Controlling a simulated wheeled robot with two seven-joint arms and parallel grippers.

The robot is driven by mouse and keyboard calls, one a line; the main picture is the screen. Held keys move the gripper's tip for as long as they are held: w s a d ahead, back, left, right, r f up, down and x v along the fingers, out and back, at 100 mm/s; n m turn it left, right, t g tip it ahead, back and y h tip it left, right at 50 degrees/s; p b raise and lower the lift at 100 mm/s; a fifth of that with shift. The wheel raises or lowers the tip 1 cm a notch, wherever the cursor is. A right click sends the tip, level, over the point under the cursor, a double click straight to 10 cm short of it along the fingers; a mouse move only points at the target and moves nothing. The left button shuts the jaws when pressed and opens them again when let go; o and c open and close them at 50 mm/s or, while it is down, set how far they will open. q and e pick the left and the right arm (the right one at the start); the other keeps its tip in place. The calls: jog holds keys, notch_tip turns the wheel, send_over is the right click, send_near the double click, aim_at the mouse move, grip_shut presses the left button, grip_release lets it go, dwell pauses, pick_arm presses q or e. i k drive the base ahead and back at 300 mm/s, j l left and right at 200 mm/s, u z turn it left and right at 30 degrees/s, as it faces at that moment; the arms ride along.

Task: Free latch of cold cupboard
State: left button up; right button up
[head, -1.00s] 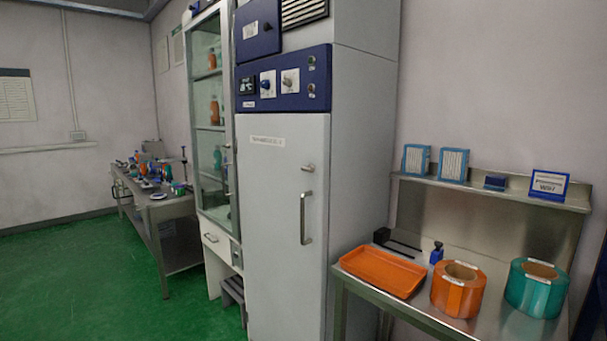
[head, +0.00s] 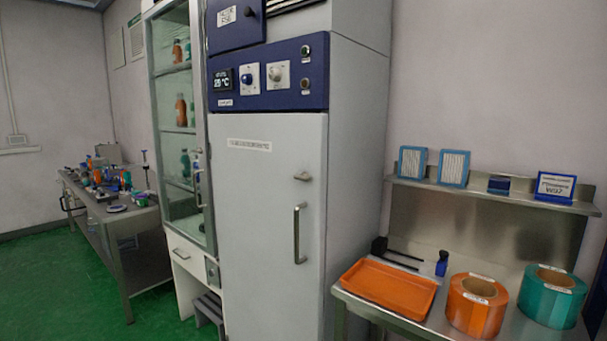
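The cold cupboard (head: 262,220) is a tall grey cabinet with a shut door in the middle of the head view. A small latch (head: 302,177) sticks out near the door's right edge. A vertical bar handle (head: 299,233) is below it. A blue control panel (head: 268,76) above the door carries a temperature display (head: 223,79), knobs and small round fittings. Neither of my grippers is in view.
A glass-fronted cabinet (head: 178,120) stands left of the cupboard. A steel bench at right holds an orange tray (head: 388,288), an orange roll (head: 476,304) and a teal roll (head: 552,296). A cluttered bench (head: 128,228) is far left. Green floor (head: 45,285) is clear at left.

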aim_at(305, 177)
jog(key=i+j+z, duration=0.3)
jog(key=j, duration=0.25)
jog(key=i+j+z, duration=0.3)
jog(key=j, duration=0.35)
jog(key=i+j+z, duration=0.15)
jog(key=j, duration=0.2)
jog(key=i+j+z, duration=0.15)
jog(key=j, duration=0.2)
